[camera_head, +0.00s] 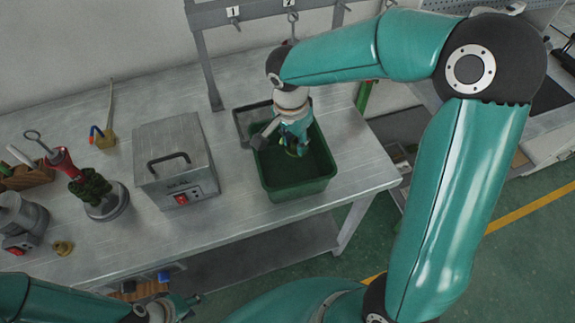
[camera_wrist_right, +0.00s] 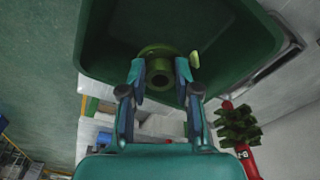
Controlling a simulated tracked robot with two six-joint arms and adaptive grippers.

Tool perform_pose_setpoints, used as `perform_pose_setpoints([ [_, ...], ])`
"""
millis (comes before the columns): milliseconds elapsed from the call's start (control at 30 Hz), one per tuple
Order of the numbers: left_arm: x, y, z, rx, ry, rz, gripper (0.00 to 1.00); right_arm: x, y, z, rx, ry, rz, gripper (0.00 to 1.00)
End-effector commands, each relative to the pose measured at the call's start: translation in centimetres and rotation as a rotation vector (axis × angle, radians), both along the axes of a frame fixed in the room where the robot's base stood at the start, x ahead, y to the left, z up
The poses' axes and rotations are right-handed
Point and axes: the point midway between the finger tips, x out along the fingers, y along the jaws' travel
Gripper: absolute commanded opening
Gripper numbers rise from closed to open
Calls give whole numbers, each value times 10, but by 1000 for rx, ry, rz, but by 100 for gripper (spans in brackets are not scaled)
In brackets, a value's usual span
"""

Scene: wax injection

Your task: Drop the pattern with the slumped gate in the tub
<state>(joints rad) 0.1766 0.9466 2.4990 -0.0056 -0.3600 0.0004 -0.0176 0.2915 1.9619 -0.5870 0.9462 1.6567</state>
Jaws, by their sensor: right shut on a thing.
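The dark green tub (camera_head: 297,187) stands on the metal bench near its front edge. My right gripper (camera_head: 293,148) points down into the tub's opening. In the right wrist view my gripper (camera_wrist_right: 161,75) is shut on an olive-green wax pattern (camera_wrist_right: 156,52) with a round flange and a hollow tube end. The pattern is between the fingertips, with the tub (camera_wrist_right: 100,35) around it. A lighter green tab (camera_wrist_right: 194,60) shows beside the right finger. I cannot make out the gate's shape. My left gripper (camera_head: 178,306) is low at the bottom left, away from the bench top; its jaw state is unclear.
A grey box with a black handle (camera_head: 175,160) stands left of the tub. Further left are a red-handled wax tree on a round stand (camera_head: 105,205), a small brass piece (camera_head: 63,247) and a grey pot (camera_head: 20,220). A rack with numbered hooks (camera_head: 235,15) stands behind.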

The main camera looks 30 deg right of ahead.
Motion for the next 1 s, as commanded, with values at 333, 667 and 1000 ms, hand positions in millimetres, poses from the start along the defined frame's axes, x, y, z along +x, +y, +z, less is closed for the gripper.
perform_pose_setpoints([
  [333,0,0,-7,0,0,0,40,0,-1,-11,0,0,-2,6],
  [667,0,0,-7,0,0,0,40,0,-1,-11,0,0,-2,61],
  [1000,0,0,-6,0,-1,0,40,0,0,-6,0,-2,-2,61],
])
